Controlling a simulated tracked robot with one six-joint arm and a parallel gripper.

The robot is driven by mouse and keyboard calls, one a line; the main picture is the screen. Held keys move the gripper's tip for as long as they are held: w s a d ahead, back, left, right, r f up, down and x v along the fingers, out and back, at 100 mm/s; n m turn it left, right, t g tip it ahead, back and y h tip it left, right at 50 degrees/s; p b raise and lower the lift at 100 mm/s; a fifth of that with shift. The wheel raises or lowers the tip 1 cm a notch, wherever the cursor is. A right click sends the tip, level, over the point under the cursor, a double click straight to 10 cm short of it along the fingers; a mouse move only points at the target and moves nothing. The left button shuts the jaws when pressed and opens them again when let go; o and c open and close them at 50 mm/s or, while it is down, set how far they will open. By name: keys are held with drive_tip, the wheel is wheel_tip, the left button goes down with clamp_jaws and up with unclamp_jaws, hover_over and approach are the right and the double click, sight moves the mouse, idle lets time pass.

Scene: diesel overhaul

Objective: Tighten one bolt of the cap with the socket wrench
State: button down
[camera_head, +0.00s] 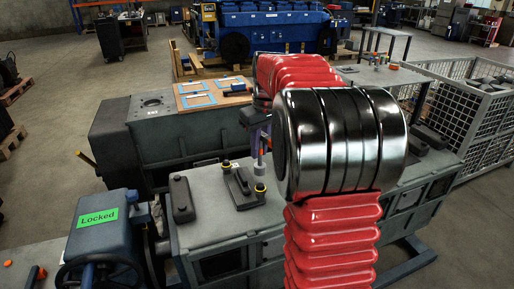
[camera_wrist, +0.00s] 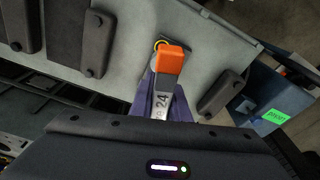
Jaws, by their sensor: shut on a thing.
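In the wrist view, my gripper (camera_wrist: 160,92) has purple fingers closed on the socket wrench (camera_wrist: 162,103), a grey tool marked 24 with an orange end (camera_wrist: 170,59). The orange end lies over the far part of a dark cap (camera_wrist: 181,46), with a yellow ring (camera_wrist: 160,44) showing at its edge. Whether the socket sits on a bolt is hidden.
Other dark covers (camera_head: 181,199) lie on the block top. A blue unit with a green "Locked" label (camera_head: 103,216) and handwheel stands at the near left. A wooden board (camera_head: 213,93) with blue frames lies beyond. A wire-mesh crate (camera_head: 478,110) stands at right.

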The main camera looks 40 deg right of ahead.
sight(258, 165)
drive_tip(key=n, duration=0.4)
drive_tip(key=shift+a+f+n+y, duration=0.1)
drive_tip(key=shift+f+n+y, duration=0.2)
drive_tip(key=shift+n+y, duration=0.1)
drive_tip(key=n, duration=0.4)
drive_tip(key=shift+a+f+g, duration=0.1)
drive_tip(key=shift+f+g, duration=0.15)
drive_tip(key=shift+g, duration=0.05)
drive_tip(key=shift+f, duration=1.65)
drive_tip(key=shift+s, duration=0.2)
